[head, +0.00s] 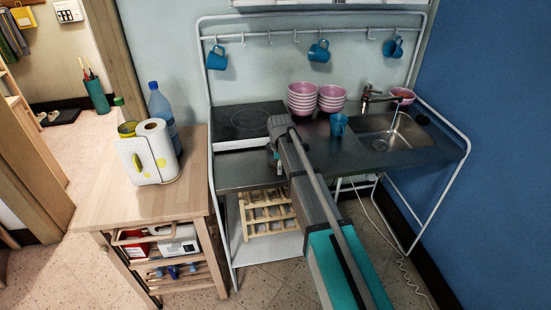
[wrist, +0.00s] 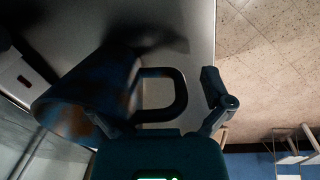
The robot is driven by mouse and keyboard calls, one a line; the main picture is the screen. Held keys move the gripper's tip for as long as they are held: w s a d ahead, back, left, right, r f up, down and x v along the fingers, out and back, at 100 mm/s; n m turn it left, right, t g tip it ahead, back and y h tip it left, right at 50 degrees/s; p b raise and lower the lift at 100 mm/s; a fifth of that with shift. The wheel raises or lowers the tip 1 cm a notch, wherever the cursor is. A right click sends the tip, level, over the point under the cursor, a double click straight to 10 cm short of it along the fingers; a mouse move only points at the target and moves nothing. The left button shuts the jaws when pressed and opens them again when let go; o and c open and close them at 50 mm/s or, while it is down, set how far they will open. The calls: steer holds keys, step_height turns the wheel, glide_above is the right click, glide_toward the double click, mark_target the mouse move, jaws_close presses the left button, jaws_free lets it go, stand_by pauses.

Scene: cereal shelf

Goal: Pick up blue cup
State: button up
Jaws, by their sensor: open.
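In the wrist view, a dark blue cup (wrist: 88,95) is close in front of my gripper (wrist: 158,98). Its looped handle (wrist: 181,95) points right and lies between the two spread fingers. The left finger is by the cup body and the right finger is beyond the handle; I cannot tell whether either touches. In the head view, a blue cup (head: 338,125) stands on the counter beside the sink. Blue cups also hang on the rail at left (head: 217,60), middle (head: 319,52) and right (head: 393,48). My arm hides much of the gripper area there.
Pink bowls (head: 303,98) are stacked behind the counter cup. The sink (head: 395,135) with its tap is to the right, the cooktop (head: 247,120) to the left. A wooden cart (head: 105,205) holds a paper roll (head: 152,150) and a bottle (head: 160,105).

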steer(key=shift+s, duration=0.1)
steer(key=c, duration=1.3)
steer(key=shift+o, duration=0.2)
steer(key=shift+r, duration=0.1)
steer(key=shift+r+p, duration=0.3)
steer(key=shift+p, duration=0.1)
steer(key=shift+c, duration=0.5)
steer(key=shift+r+p, duration=0.95)
steer(key=shift+p, duration=0.05)
steer(key=s+d+r+p, duration=0.2)
steer(key=d+r+p, duration=0.3)
steer(key=d, duration=0.1)
steer(key=s+d+r+p, duration=0.3)
steer(key=d+r+p, duration=0.2)
steer(key=d, duration=0.1)
steer(key=shift+s+d+r, duration=0.15)
steer(key=shift+s+d, duration=0.15)
steer(key=shift+d, duration=0.05)
